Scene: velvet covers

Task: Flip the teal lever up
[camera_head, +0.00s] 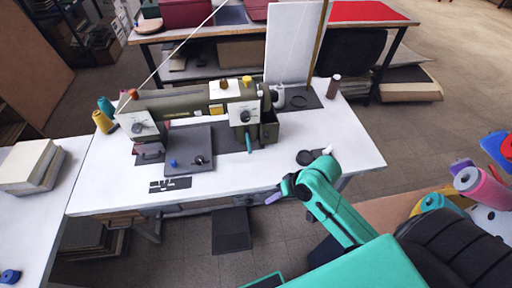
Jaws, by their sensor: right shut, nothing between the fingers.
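The teal lever (249,141) hangs down at the front of the right end of the olive and white sewing machine (190,103), which stands on a white table (230,178). The lever is small in the head view and points downward. My right gripper (272,198) is at the table's front edge, in front of the lever and a little to its right. It is shut and empty, and apart from the lever. My left gripper is not in view.
A dark disc (305,157) and a white knob lie on the table near my right arm. A dark plate with a blue knob (173,163) sits before the machine. Thread spools (103,122) stand at its left. The table's front right is mostly clear.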

